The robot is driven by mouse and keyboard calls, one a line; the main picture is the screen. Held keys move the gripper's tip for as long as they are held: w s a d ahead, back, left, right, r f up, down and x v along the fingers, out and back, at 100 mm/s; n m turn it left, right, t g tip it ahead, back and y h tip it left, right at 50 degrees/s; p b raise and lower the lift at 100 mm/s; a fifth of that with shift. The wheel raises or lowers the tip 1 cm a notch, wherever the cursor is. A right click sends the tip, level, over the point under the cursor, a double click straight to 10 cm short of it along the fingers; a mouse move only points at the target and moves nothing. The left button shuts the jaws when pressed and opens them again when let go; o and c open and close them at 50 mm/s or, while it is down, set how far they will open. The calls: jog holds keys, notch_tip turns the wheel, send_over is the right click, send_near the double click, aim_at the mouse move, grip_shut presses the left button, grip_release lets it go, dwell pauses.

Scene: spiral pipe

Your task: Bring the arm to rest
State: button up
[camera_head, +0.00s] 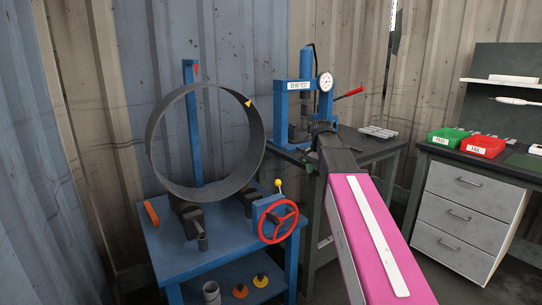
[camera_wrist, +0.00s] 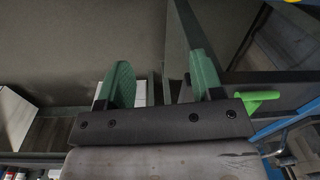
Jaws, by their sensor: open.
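My pink arm reaches from the bottom right toward the middle of the head view. My gripper (camera_wrist: 162,84) shows in the wrist view with two green fingers spread apart. It is open, and nothing is between the fingers. A large dark pipe ring (camera_head: 158,150) stands upright on the blue stand (camera_head: 160,245) to the left, apart from the arm.
The blue stand carries a red handwheel (camera_head: 278,222) and an orange block (camera_head: 152,213). A green bin (camera_head: 447,138) and a red bin (camera_head: 482,146) sit on the right bench above grey drawers (camera_head: 465,215). Corrugated walls close off the back and left.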

jog(key=s+f+n, duration=0.3)
jog(key=s+f, duration=0.3)
jog(key=f, duration=0.4)
jog(key=s+f+n, duration=0.3)
jog(key=s+f, duration=0.4)
jog(key=f, duration=0.3)
jog(key=s+f+n, duration=0.3)
jog(key=s+f, duration=0.3)
jog(key=f, duration=0.5)
jog(key=shift+s+d+g, duration=0.3)
jog(key=shift+s+d, duration=0.05)
